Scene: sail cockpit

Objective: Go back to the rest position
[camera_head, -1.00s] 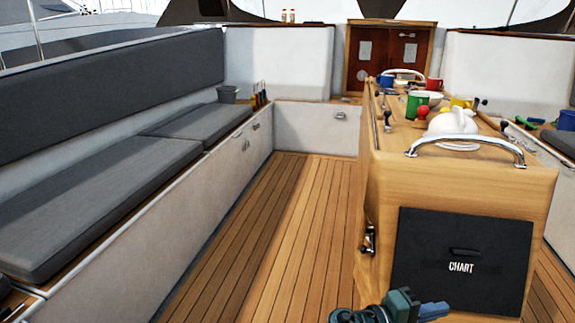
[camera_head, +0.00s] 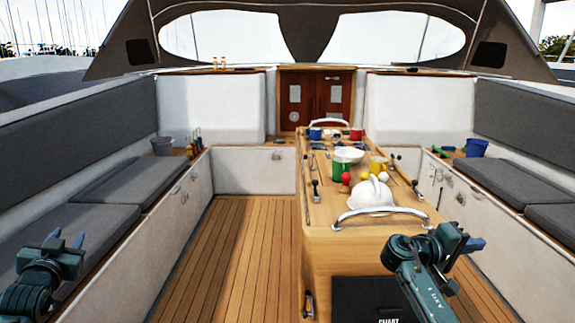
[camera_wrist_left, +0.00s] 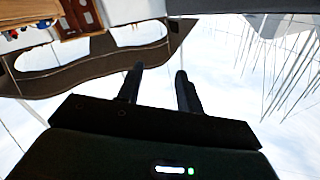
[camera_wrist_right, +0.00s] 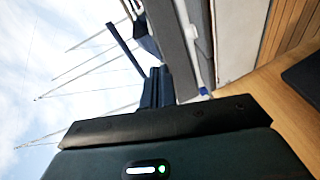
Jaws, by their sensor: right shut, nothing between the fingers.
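My left gripper (camera_head: 66,239) is raised at the lower left of the head view, in front of the left bench. Its two dark fingers stand apart with nothing between them in the left wrist view (camera_wrist_left: 159,82). My right gripper (camera_head: 474,244) is at the lower right, beyond the near right corner of the wooden cockpit table (camera_head: 330,245). Its fingers are together and empty in the right wrist view (camera_wrist_right: 158,88). Both grippers appear clear of the furniture.
The table carries a white teapot (camera_head: 370,194), a green mug (camera_head: 342,172), a yellow mug (camera_head: 378,166) and a white bowl (camera_head: 349,154). A chrome rail (camera_head: 382,212) crosses its near end. Cushioned benches line both sides. The teak floor (camera_head: 235,250) left of the table is clear.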

